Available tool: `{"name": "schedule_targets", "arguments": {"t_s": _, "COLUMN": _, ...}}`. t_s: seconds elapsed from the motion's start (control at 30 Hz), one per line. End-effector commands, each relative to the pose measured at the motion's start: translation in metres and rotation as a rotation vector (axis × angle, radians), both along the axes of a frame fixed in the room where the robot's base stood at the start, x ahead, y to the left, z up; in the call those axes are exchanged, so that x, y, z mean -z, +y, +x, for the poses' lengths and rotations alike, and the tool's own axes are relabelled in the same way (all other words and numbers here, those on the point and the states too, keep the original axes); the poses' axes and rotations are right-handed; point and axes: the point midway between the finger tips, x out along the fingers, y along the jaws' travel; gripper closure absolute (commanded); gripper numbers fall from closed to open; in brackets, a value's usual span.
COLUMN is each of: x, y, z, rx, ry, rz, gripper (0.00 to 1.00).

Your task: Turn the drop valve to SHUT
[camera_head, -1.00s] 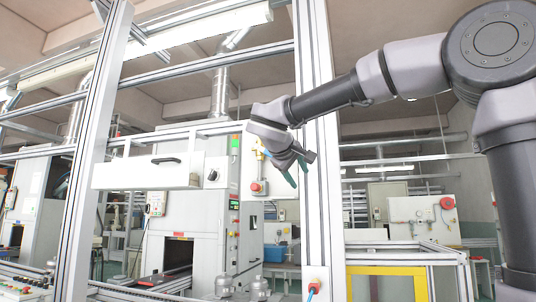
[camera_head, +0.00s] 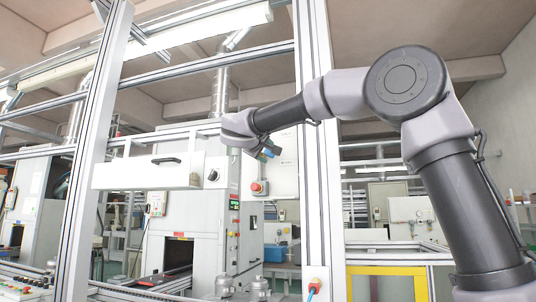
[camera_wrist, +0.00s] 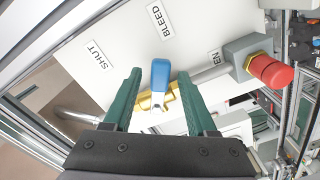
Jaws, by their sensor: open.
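The drop valve (camera_wrist: 172,97) is a brass body with a blue lever (camera_wrist: 160,78) on a white panel (camera_wrist: 215,20). In the wrist view the lever points up the picture, roughly toward the BLEED label (camera_wrist: 160,20). The SHUT label (camera_wrist: 98,54) is to the left; a partly cut-off label ending in EN (camera_wrist: 214,56) is to the right. My gripper (camera_wrist: 160,75) is open, with one green finger on each side of the lever. I cannot tell whether either finger touches it. In the head view my gripper (camera_head: 268,150) is at the panel.
A red knob on a grey box (camera_wrist: 268,70) sticks out right of the valve; it also shows in the head view (camera_head: 257,187). A metal pipe (camera_wrist: 210,74) runs between them. An aluminium post (camera_head: 318,150) stands close to my forearm.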

Motion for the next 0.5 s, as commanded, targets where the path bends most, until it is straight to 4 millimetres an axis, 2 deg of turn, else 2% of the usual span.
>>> {"name": "schedule_targets", "arguments": {"t_s": 0.13, "x": 0.0002, "y": -0.0036, "z": 0.0096, "rx": 0.001, "ry": 0.000, "rz": 0.001, "gripper": 0.43}}
{"name": "schedule_targets", "arguments": {"t_s": 0.4, "x": 0.0001, "y": -0.0042, "z": 0.0109, "rx": -0.001, "ry": 0.001, "rz": 0.000, "gripper": 0.43}}
{"name": "schedule_targets", "arguments": {"t_s": 0.43, "x": 0.0001, "y": -0.0042, "z": 0.0109, "rx": -0.001, "ry": 0.001, "rz": 0.000, "gripper": 0.46}}
{"name": "schedule_targets", "arguments": {"t_s": 0.5, "x": 0.0001, "y": -0.0041, "z": 0.0108, "rx": -0.001, "ry": 0.001, "rz": 0.000, "gripper": 0.73}}
